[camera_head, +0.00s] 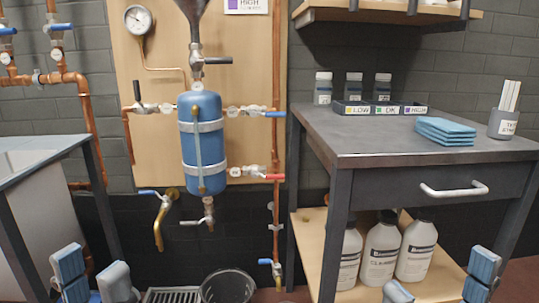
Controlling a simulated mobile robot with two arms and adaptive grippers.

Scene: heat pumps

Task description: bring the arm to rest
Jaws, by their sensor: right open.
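My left gripper (92,272) is low at the bottom left, in front of the left table's leg. Its two blue-grey fingers stand a little apart, with nothing visible between them. My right gripper (440,278) is low at the bottom right, in front of the workbench's lower shelf. Its fingers are wide apart and empty. One right finger shows only its tip at the bottom edge. Most of both arms is out of view, below the picture.
A grey workbench (350,135) at right carries blue cloths (446,131), a labelled tray (380,108) and a cup (503,123). White bottles (382,252) stand on its lower shelf (313,225). A blue tank (202,150) with pipes hangs centrally above a dark bucket (228,288).

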